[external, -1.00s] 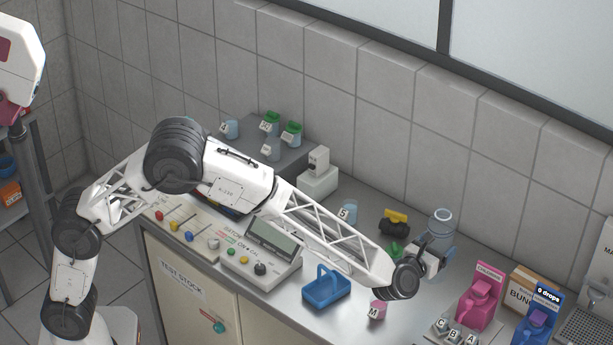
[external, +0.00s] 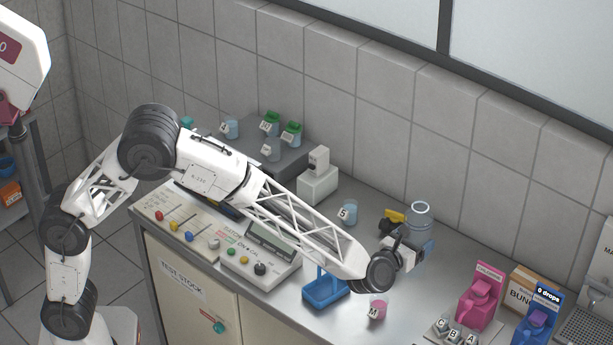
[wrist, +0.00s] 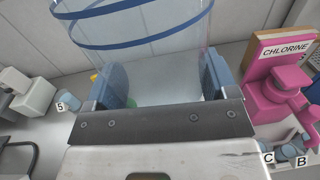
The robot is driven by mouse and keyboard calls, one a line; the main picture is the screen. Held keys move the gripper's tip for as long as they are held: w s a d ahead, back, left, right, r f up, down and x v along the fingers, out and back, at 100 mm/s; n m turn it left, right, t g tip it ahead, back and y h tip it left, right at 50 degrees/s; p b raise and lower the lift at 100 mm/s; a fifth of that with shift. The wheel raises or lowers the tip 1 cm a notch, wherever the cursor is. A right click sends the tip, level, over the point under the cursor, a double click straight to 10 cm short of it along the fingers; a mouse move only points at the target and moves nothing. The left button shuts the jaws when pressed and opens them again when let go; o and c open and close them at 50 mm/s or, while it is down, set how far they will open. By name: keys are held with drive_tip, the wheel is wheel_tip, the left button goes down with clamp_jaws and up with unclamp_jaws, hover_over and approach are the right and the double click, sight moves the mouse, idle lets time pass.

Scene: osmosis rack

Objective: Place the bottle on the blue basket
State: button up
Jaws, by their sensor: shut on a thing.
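A clear blue-tinted bottle (external: 419,213) is held upright between the fingers of my gripper (external: 416,252). In the wrist view the bottle (wrist: 140,25) fills the top middle, with blue rings around it, and my gripper's blue finger pads (wrist: 164,84) are on either side. The blue basket (external: 322,291) with a raised handle stands on the counter, to the left of and nearer than my gripper. My forearm hides part of its right side and handle. I cannot tell how far the bottle is above the counter.
A pink cup marked M (external: 377,308) stands right of the basket. A cup marked 5 (external: 349,212) and a yellow-and-black object (external: 393,221) are behind my arm. A console (external: 262,255) is left of the basket.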

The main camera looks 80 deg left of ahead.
drive_tip(key=s+a+r, duration=0.1)
drive_tip(key=s, duration=1.8)
drive_tip(key=s+a+r+m+t+h, duration=0.1)
drive_tip(key=s+a, duration=0.1)
drive_tip(key=s, duration=1.7)
drive_tip(key=shift+a+r, duration=0.15)
drive_tip(key=shift+r, duration=0.25)
drive_tip(key=shift+w, duration=0.1)
drive_tip(key=w+a+f, duration=0.1)
drive_tip(key=w, duration=1.4)
drive_tip(key=shift+w+a+f, duration=0.25)
drive_tip(key=shift+w+a, duration=0.1)
drive_tip(key=shift+f, duration=1.75)
drive_tip(key=shift+f, duration=0.1)
drive_tip(key=o, duration=0.8)
